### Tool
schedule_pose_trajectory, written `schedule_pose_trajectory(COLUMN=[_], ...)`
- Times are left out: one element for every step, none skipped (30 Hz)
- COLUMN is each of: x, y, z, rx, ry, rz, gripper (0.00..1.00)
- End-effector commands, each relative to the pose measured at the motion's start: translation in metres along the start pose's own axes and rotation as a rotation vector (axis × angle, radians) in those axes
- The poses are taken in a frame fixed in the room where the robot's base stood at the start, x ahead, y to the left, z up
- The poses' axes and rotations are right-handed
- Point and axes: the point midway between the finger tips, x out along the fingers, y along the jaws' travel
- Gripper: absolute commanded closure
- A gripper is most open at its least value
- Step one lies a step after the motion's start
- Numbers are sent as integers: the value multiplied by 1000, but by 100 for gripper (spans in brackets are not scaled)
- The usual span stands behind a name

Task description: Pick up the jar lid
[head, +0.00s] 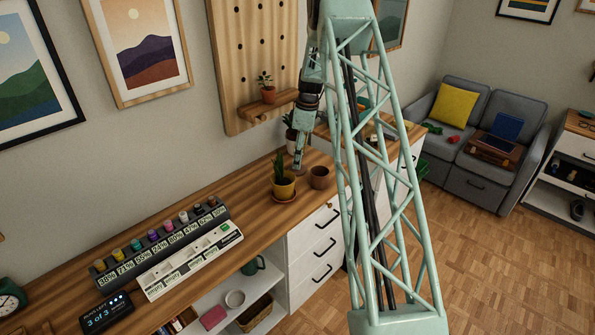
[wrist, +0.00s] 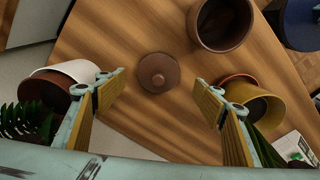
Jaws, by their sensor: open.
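The jar lid, a round brown disc with a small knob (wrist: 158,72), lies flat on the wooden desk top in the wrist view. My gripper (wrist: 159,79) is open above it, with one yellow-padded finger to the left of the lid and one to the right. Nothing is between the pads at their tips except the view of the lid below. An open brown jar (wrist: 222,24) stands close to the lid; the jar also shows in the head view (head: 320,177). In the head view my gripper (head: 299,163) points down beside the jar, and the lid is hard to make out there.
A yellow pot with a plant (wrist: 257,93) stands near my right finger, and a white pot (wrist: 75,72) near my left one. The yellow pot is also in the head view (head: 283,187). A display rack with small jars (head: 165,243) lies along the desk.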

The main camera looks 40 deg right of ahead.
Motion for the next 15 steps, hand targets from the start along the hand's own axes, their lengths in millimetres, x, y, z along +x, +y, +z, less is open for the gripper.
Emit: schedule_pose_trajectory(x=[0, 0, 0, 0, 0, 0, 0, 0, 0, 1, 2, 4, 6, 8, 11], y=[0, 0, 0, 0, 0, 0, 0, 0, 0, 0, 0, 0, 0, 1, 1], z=[0, 0, 0, 0, 0, 0, 0, 0, 0, 0, 0, 0, 0, 0, 0], rx=[0, 0, 0, 0, 0, 0, 0, 0, 0, 0, 0, 0, 0, 0, 0], ry=[0, 0, 0, 0, 0, 0, 0, 0, 0, 0, 0, 0, 0, 0, 0], rz=[0, 0, 0, 0, 0, 0, 0, 0, 0, 0, 0, 0, 0, 0, 0], gripper=[37, 37, 37, 37, 37, 37, 37, 37, 37, 37, 37, 37, 37, 37, 37])
